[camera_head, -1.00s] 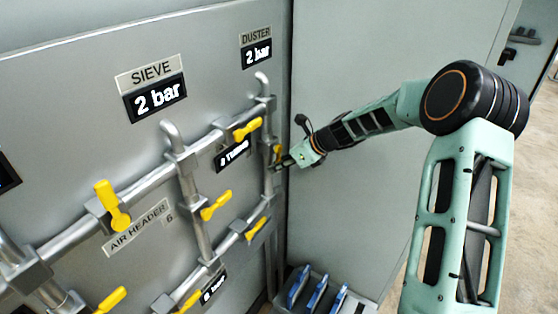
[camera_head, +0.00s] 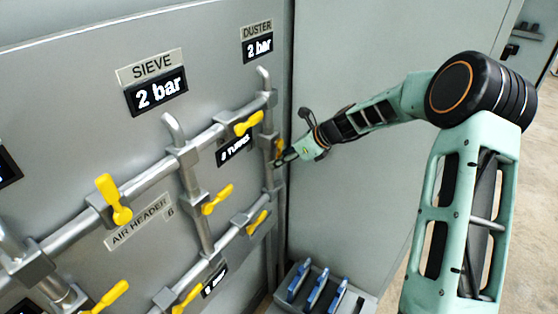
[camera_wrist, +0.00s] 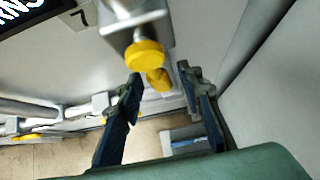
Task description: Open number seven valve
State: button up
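The yellow valve handle (camera_wrist: 146,54) by a label reading 7 (camera_wrist: 83,17) hangs from its grey pipe fitting at the top middle of the wrist view. Its lower end reaches down between the tips of my gripper (camera_wrist: 162,82). The two dark fingers are apart, one on each side of the handle's end; I cannot tell whether either touches it. In the head view the same yellow handle (camera_head: 279,148) shows on the rightmost vertical pipe, partly covered by my gripper (camera_head: 284,158).
Other yellow valve handles sit on the pipes to the left, such as one by the AIR HEADER 6 label (camera_head: 139,221). A grey cabinet wall (camera_head: 390,60) stands close on the right. A box with blue-handled items (camera_head: 315,292) is below.

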jog(key=v, duration=1.1)
